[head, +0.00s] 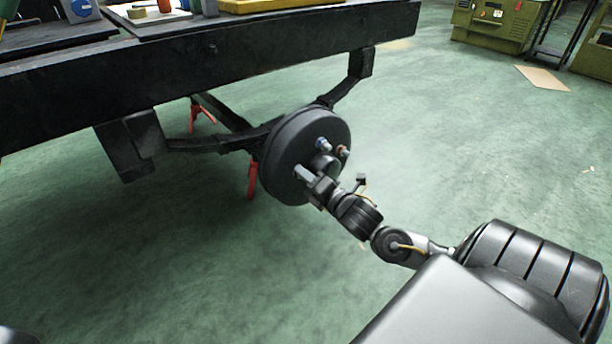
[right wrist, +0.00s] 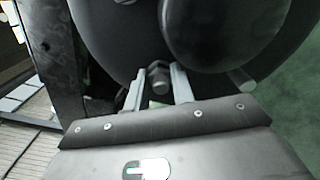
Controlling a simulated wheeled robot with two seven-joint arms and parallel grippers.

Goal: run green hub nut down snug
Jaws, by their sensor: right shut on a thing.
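The dark round hub drum (head: 285,148) is at the end of the axle under the chassis frame. On its face are a nut with blue (head: 322,144), a nut with reddish colour (head: 344,151) and a protruding round centre (head: 325,166). My right gripper (head: 303,175) is at the lower left of the drum face, its fingers pointing at it. In the right wrist view its two fingers stand on either side of a hub nut (right wrist: 158,77) on a stud, shut on it. No green shows on this nut; its colour is hard to tell. My left gripper is not in view.
The black chassis beam (head: 210,65) runs above the hub. Red stands (head: 252,178) are beneath the axle. A bare stud end (right wrist: 240,80) shows right of the round centre in the wrist view. Green floor (head: 450,130) is open to the right.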

